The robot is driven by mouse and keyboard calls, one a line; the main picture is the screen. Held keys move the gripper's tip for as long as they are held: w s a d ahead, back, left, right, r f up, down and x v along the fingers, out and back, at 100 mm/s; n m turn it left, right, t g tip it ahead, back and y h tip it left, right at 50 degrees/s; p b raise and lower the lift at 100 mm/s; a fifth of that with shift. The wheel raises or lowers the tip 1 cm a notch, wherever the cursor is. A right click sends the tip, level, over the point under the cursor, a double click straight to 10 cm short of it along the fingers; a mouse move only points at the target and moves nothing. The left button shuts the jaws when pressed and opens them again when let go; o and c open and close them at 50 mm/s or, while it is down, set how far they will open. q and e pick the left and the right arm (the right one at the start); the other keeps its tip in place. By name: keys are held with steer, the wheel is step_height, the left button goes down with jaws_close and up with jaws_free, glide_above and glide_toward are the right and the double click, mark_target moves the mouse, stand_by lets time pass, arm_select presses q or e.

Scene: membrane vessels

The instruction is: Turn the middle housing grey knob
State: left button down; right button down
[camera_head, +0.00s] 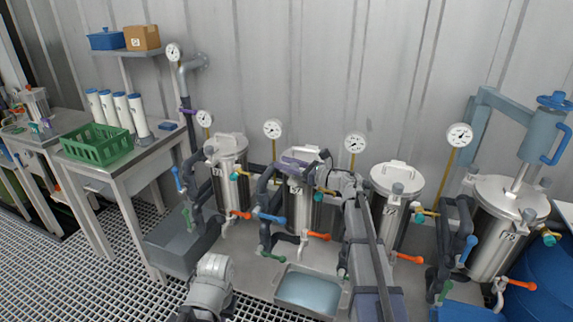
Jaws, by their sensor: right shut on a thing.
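The middle housing (300,212) is a steel cylinder with a number on its front, standing in a row of similar vessels. My right gripper (304,170) reaches in from the lower right to the top of this housing. Its jaws are shut on the grey knob there, and the gripper hides most or all of the knob. I cannot tell how far the knob is turned. My left arm (212,285) shows at the bottom, low in front of the row; its fingers are not in view.
Similar housings stand to the left (230,180) and right (385,215), with gauges, pipes and coloured valve handles close around them. A water tray (310,290) lies on the floor in front. A green crate (97,145) is on the left table. Grating at lower left is open.

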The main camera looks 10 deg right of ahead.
stand_by(0.3)
steer(key=shift+c, duration=2.2)
jaws_free()
steer(key=v, duration=0.7)
steer(key=shift+s+d, duration=0.25)
steer(key=shift+d, duration=0.05)
